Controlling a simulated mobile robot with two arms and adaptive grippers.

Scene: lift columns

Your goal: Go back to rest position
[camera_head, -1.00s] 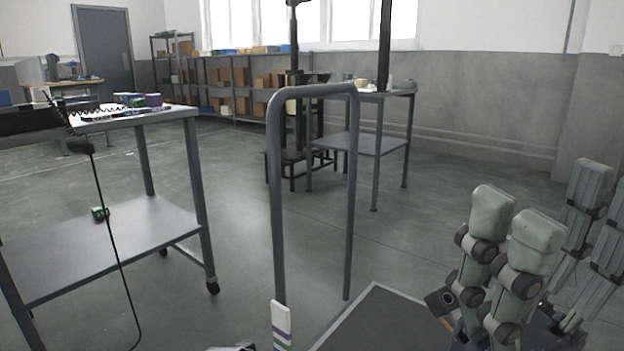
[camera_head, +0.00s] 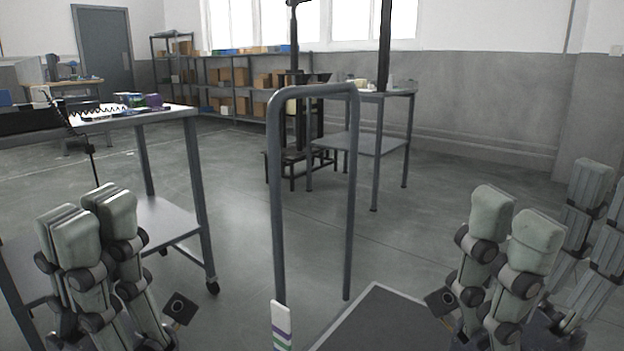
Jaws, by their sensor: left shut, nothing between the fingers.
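My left gripper (camera_head: 88,215) is raised at the lower left, its pale-padded fingers pressed together, shut and empty. It stands in front of the left metal cart (camera_head: 165,218), apart from its top as seen here, and covers part of its lower shelf. My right gripper (camera_head: 553,200) is raised at the lower right, its pale pads spread apart with empty space between them, so it is open. The bottom edge cuts off both arms.
A grey tubular hoop (camera_head: 277,200) stands upright in the centre, with a white striped piece (camera_head: 281,325) at its foot. A dark flat platform (camera_head: 380,325) lies to its right. Another metal table (camera_head: 360,142) stands behind.

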